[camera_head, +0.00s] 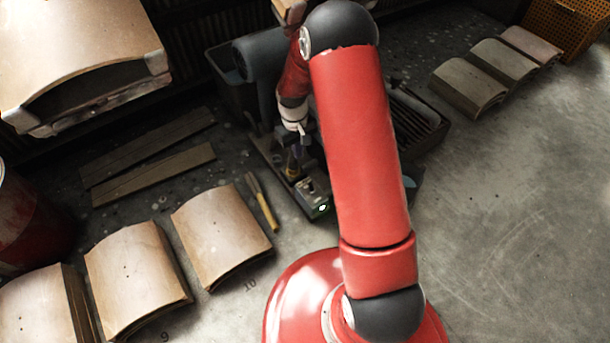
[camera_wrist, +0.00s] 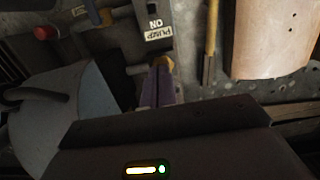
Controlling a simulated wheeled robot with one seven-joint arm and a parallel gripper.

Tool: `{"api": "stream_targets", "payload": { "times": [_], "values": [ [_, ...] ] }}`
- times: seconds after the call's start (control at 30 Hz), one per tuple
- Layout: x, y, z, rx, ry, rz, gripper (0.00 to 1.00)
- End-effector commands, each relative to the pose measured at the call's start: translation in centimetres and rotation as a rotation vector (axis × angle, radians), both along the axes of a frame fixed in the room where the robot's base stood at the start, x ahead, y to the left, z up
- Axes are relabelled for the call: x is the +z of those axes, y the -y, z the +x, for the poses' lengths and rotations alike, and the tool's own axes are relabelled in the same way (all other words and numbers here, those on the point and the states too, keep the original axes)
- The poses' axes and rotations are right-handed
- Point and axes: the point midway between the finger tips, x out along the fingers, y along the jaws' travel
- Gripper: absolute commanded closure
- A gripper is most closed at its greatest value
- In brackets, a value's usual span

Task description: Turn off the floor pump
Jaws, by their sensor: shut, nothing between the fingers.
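The floor pump's small grey switch box (camera_head: 313,196) sits on the floor at the middle of the head view, with a green light lit on its end. In the wrist view the switch box (camera_wrist: 153,14) carries white labels reading "ON" and "PUMP", upside down. My gripper (camera_head: 294,168) is just behind the box in the head view, pointing down. I cannot tell whether the tips touch the box. The switch lever itself is not clearly visible.
A wooden-handled tool (camera_head: 262,202) lies left of the box. Curved wooden panels (camera_head: 221,232) lie at the left, and more stand at the upper right. A dark slatted crate (camera_head: 418,122) is right of my arm. A red-knobbed pipe (camera_wrist: 45,32) shows in the wrist view. Floor at right is clear.

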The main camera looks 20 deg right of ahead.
Motion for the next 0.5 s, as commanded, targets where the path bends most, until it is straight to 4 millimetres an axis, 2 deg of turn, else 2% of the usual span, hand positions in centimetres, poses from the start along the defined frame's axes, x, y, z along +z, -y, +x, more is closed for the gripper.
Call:
{"api": "stream_targets", "payload": {
  "times": [0.27, 0.37, 0.5],
  "values": [
    [-0.4, 0.0, -0.1, 0.0, -0.001, 0.001, 1.0],
    [-1.6, 0.0, -0.2, 0.0, -0.003, 0.0, 1.0],
    [-4.3, 0.1, -0.5, 0.0, -0.004, 0.001, 1.0]
  ]
}}
